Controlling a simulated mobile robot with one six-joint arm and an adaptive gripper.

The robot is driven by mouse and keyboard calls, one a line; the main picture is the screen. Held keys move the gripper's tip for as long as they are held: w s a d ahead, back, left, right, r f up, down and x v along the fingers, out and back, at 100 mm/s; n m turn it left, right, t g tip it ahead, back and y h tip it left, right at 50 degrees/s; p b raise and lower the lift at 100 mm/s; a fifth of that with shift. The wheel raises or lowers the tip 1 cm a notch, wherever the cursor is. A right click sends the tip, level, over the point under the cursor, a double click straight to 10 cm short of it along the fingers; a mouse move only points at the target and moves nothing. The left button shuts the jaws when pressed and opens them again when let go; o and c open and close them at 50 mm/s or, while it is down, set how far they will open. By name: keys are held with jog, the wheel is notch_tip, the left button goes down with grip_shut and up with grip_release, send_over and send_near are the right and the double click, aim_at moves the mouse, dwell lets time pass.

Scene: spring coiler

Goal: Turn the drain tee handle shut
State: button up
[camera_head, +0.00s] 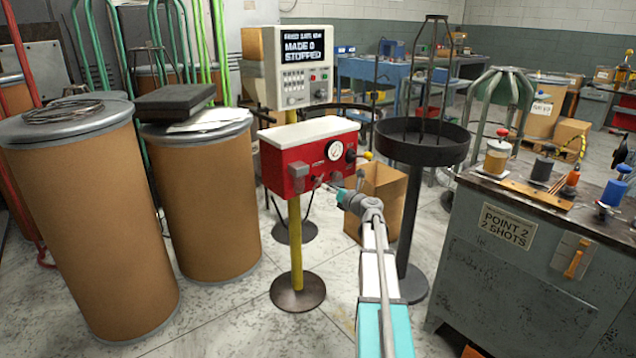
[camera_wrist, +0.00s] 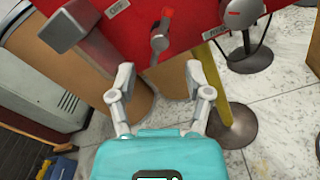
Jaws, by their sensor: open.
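The red panel box (camera_head: 295,172) with a white top and a round gauge (camera_head: 335,150) stands on a yellow post. In the wrist view, a grey handle with a red tip (camera_wrist: 160,38) sticks out of the red panel face (camera_wrist: 185,20), nearly upright and slightly tilted. It looks like the drain tee handle, but the small labels beside it are not clearly readable. My gripper (camera_wrist: 160,78) is open and empty, its two fingers apart just below the handle, not touching it. In the head view my gripper (camera_head: 341,191) is at the panel's lower right and hides part of it.
A grey block (camera_wrist: 75,25) juts from the panel left of the handle. A black round tray stand (camera_head: 420,150) is close right of my arm, with a cardboard box (camera_head: 380,190) behind. Brown drums (camera_head: 205,205) stand left. A grey workbench (camera_head: 520,270) is at right.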

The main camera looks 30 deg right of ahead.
aim_at(320, 182)
jog(key=shift+w+a, duration=0.15)
jog(key=shift+w, duration=1.65)
jog(key=shift+w+a, duration=0.1)
jog(key=shift+w, duration=1.65)
grip_shut()
